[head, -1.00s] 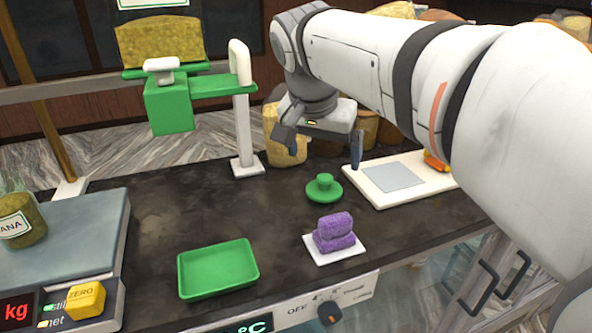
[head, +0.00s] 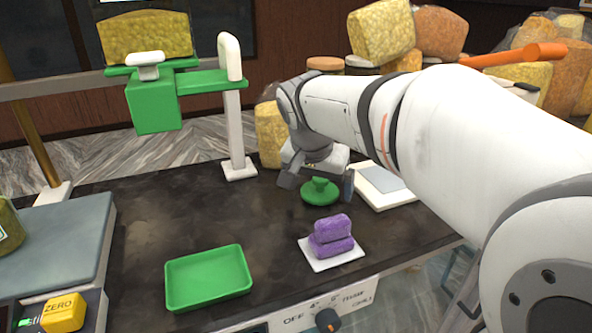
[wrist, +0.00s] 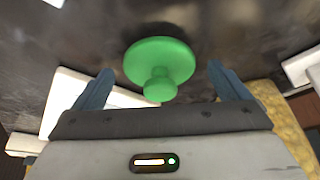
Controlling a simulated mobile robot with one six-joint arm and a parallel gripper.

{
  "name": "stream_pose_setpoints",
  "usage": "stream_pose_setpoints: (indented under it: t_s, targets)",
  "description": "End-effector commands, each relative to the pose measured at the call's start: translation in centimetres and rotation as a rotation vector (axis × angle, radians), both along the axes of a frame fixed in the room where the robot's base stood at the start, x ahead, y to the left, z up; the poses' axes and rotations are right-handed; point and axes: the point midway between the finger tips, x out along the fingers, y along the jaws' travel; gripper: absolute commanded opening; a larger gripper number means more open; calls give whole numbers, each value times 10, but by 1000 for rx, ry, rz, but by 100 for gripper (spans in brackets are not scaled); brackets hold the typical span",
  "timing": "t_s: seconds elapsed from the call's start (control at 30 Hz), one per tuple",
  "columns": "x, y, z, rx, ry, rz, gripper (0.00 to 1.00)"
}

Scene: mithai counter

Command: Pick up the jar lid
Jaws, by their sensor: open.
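The jar lid is a green disc with a round knob (head: 320,191), lying knob-up on the dark counter. In the wrist view the lid (wrist: 160,62) is in the upper middle, its knob toward my gripper. My gripper (head: 318,190) is open and empty, low over the counter at the lid. In the wrist view the fingers of my gripper (wrist: 158,78) stand on either side of the lid, apart from it. I cannot tell their exact height above the counter.
A white square plate (head: 346,263) with purple sweets (head: 331,230) stands just in front of the lid. A green tray (head: 208,278) lies at front left. A white board with a grey pad (head: 384,179) is right behind. The counter's left middle is clear.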

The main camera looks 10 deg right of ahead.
Motion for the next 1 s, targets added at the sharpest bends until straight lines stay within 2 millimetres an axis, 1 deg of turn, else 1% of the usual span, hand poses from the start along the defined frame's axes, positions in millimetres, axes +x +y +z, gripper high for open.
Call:
stream_pose_setpoints:
  t_s: [0.23,0.27,0.83,1.0]
  targets:
    - [1,0,-3,0,0,1,95]
    - [1,0,-3,0,0,1,94]
    - [1,1,-2,0,-1,2,47]
    - [1,1,-2,0,-1,2,47]
